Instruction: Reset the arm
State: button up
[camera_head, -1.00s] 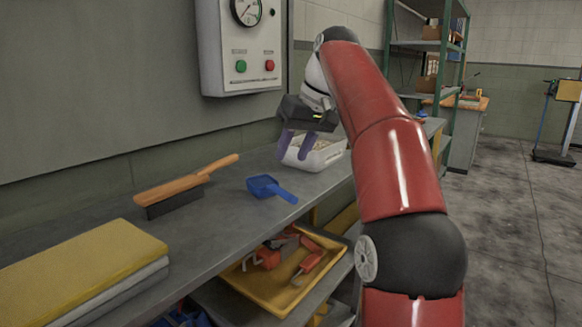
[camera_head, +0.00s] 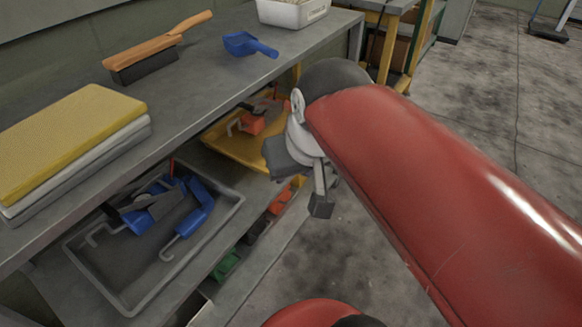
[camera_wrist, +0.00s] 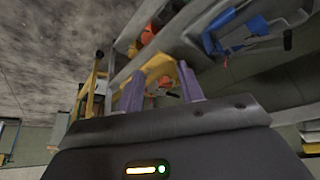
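My red arm (camera_head: 420,170) reaches in from the lower right of the head view. Its folded grey and white wrist (camera_head: 305,145) is beside the front of the bench, near the shelf below the top. My gripper's fingers cannot be made out clearly in the head view. In the wrist view my gripper (camera_wrist: 160,90) shows two purple fingers standing apart with a gap between them. Nothing is held between them; the yellow tray (camera_wrist: 155,66) shows in the background beyond them.
The bench top (camera_head: 205,85) holds a brush (camera_head: 155,50), blue scoop (camera_head: 247,44), white container (camera_head: 292,12) and yellow-topped stack (camera_head: 70,140). Below are a yellow tray (camera_head: 222,148) and a grey tray (camera_head: 130,305) with blue tools. Open floor (camera_head: 480,100) lies to the right.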

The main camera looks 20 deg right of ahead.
jog(key=s+f, duration=0.4)
jog(key=f, duration=0.1)
jog(key=shift+d+f, duration=0.15)
jog(key=shift+f, duration=0.15)
